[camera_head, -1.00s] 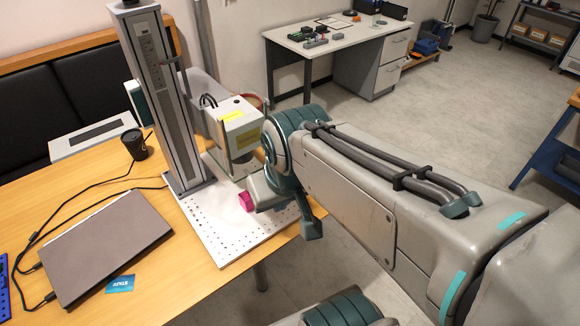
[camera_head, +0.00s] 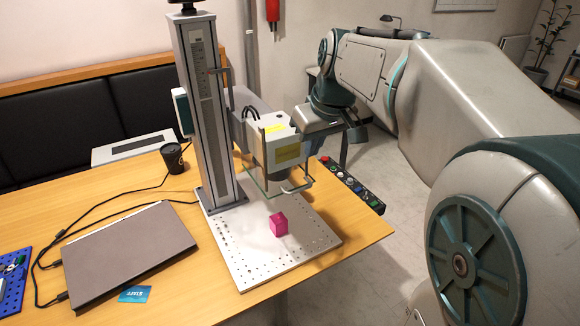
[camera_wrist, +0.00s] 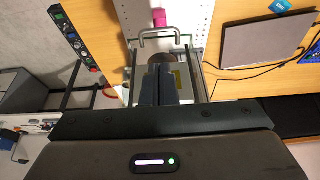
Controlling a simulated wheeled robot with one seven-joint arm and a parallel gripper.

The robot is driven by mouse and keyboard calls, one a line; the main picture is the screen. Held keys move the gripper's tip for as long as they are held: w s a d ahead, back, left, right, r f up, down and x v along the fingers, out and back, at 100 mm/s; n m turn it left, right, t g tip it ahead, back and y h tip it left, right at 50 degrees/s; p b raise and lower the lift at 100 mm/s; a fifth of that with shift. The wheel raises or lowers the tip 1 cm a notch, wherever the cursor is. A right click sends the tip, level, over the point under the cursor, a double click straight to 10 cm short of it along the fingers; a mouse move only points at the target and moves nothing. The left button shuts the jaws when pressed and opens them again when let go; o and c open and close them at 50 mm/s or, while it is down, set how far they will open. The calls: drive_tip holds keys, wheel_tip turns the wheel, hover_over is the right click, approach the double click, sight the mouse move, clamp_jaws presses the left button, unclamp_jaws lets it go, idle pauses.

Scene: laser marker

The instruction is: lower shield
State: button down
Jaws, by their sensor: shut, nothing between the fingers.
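The clear shield (camera_head: 252,178) hangs around the lower part of the laser head (camera_head: 281,140). Its lower edge is above the perforated plate, apart from it. A metal bar handle (camera_head: 291,189) is at its front bottom; the handle also shows in the wrist view (camera_wrist: 160,33). A magenta block (camera_head: 279,224) sits on the perforated plate (camera_head: 250,262) below the shield. In the wrist view, my gripper (camera_wrist: 161,70) is shut and empty, over the laser head and behind the handle. In the head view its fingers are hidden or not distinguishable beside the laser head.
A tall column (camera_head: 204,110) carries the laser head. A button panel (camera_head: 350,186) lies along the table's right edge. A laptop (camera_head: 127,252), black cup (camera_head: 172,158), cables and a staff card (camera_head: 134,294) are on the left. The plate's front is clear around the block.

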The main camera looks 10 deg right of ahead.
sight(300, 189)
drive_tip(key=x, duration=0.8)
drive_tip(key=p+x, duration=0.1)
drive_tip(key=x, duration=0.3)
drive_tip(key=shift+s+f, duration=0.3)
drive_tip(key=shift+f, duration=0.15)
wheel_tip(300, 189, down, 18)
drive_tip(key=b, duration=1.5)
drive_tip(key=shift+s+f, duration=0.15)
drive_tip(key=shift+f, duration=0.05)
